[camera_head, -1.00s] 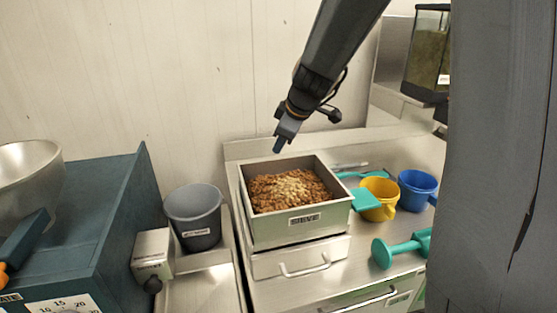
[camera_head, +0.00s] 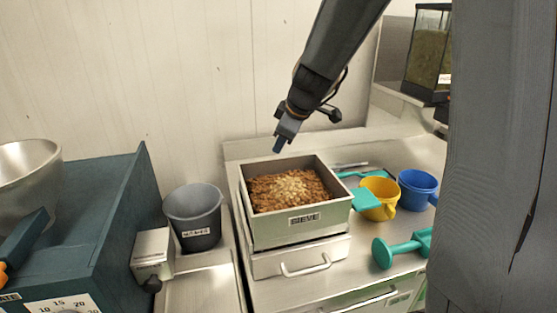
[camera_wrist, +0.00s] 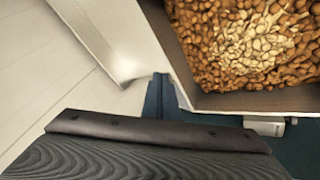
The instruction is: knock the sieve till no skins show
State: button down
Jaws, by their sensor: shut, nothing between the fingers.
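The sieve (camera_head: 304,219) is a square, pale metal box labelled "SIEVE", standing on a drawer unit with a handle. Inside it lies a heap of brown, skin-coloured nuts (camera_head: 265,196) with a paler patch of nuts (camera_head: 292,187) in the middle. The brown nuts (camera_wrist: 200,30) and the pale patch (camera_wrist: 252,40) also show in the wrist view, with brown all around the pale ones. My gripper (camera_head: 277,149) is shut and empty, just above the sieve's back rim. In the wrist view my gripper (camera_wrist: 160,95) is beside the sieve's wall; whether it touches cannot be told.
A grey bucket (camera_head: 193,215) stands left of the sieve. A yellow mug (camera_head: 379,196), a blue mug (camera_head: 418,188) and a teal mallet-like tool (camera_head: 402,248) lie to the right. A glass-sided container (camera_head: 428,50) stands at the back right. A pale wall is close behind.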

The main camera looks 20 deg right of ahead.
aim_at(278, 160)
jog(key=shift+s+f+b, duration=0.15)
jog(key=shift+f+b, duration=0.45)
jog(key=shift+b, duration=0.3)
dwell(0.4)
jog(key=shift+s+f+b, duration=0.3)
jog(key=shift+f+b, duration=0.2)
jog(key=shift+s+f+b, duration=0.25)
jog(key=shift+f+b, duration=0.25)
dwell(1.3)
jog(key=shift+r, duration=0.1)
jog(key=shift+w+r, duration=0.3)
jog(key=shift+r, duration=0.2)
jog(key=shift+r+p, duration=0.1)
jog(key=shift+p, duration=0.25)
jog(key=shift+w+r+p, duration=0.25)
jog(key=shift+r+p, duration=0.25)
jog(key=shift+r, duration=0.4)
jog(key=shift+w+r+p, duration=0.25)
jog(key=shift+r+p, duration=0.25)
jog(key=shift+r, duration=0.35)
jog(key=shift+w+r+p, duration=0.25)
jog(key=shift+r+p, duration=0.25)
jog(key=shift+r, duration=0.4)
